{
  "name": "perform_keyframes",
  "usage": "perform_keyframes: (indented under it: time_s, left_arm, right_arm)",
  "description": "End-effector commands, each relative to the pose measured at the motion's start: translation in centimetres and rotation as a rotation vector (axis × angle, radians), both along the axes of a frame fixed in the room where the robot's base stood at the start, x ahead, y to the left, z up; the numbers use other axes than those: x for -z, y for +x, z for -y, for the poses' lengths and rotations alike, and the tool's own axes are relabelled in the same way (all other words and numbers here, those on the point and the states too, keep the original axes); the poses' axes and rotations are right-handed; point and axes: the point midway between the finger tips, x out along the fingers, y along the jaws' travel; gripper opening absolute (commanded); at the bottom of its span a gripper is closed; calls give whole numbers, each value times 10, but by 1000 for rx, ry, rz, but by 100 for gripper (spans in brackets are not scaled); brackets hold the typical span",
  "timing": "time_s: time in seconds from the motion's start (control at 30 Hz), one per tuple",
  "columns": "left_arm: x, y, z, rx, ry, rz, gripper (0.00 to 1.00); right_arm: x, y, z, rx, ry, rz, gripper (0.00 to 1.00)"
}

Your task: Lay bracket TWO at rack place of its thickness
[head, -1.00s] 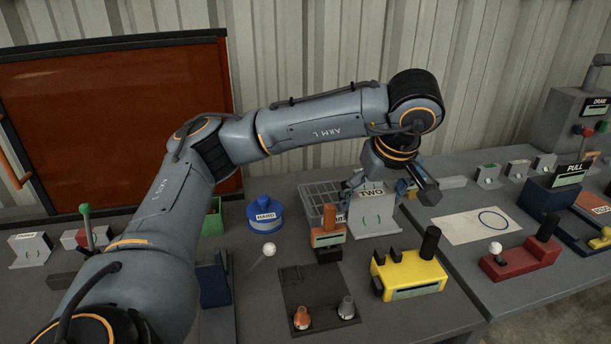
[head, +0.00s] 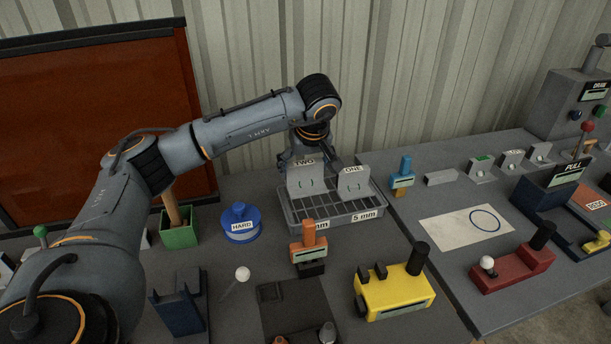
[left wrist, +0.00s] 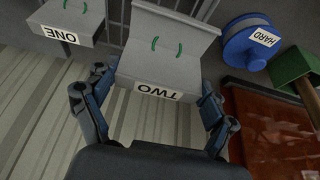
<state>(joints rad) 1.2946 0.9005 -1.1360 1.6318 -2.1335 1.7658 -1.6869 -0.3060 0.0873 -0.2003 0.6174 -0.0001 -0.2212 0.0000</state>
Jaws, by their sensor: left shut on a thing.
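Bracket TWO (head: 304,184) is a grey angled metal plate with green marks and a TWO label. My left gripper (head: 305,150) is shut on its upper edge from behind; in the left wrist view the fingers (left wrist: 152,98) stand at both sides of the bracket (left wrist: 165,52). The bracket is upright over the left part of the grey wire rack (head: 335,222); I cannot tell whether it rests on it. Bracket ONE (head: 354,185) stands at the rack's right part, above the "5 mm" label. The left place's label is partly hidden, only "mm" reads. My right gripper is not in view.
A blue HARD pot (head: 240,224) and a green box (head: 179,234) stand left of the rack. An orange-topped block (head: 308,243) is close in front. A small blue-and-orange device (head: 402,175) stands to the right, and the corrugated wall is behind.

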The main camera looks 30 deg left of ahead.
Motion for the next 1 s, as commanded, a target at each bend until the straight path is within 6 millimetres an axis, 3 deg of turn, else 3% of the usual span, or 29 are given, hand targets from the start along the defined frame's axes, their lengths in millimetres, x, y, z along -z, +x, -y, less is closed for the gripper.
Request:
perform_keyframes:
  time_s: [0.2, 0.6, 0.97, 1.0]
  left_arm:
    - [27, 20, -10, 0, -2, -1, 45]
    - [66, 28, -15, 0, -1, 0, 45]
    - [72, 28, -15, 0, -1, 2, 45]
    - [71, 28, -15, 0, -1, 2, 88]
  right_arm:
    - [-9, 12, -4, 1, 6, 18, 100]
    - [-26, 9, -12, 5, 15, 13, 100]
    - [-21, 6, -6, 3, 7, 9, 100]
    - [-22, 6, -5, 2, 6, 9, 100]
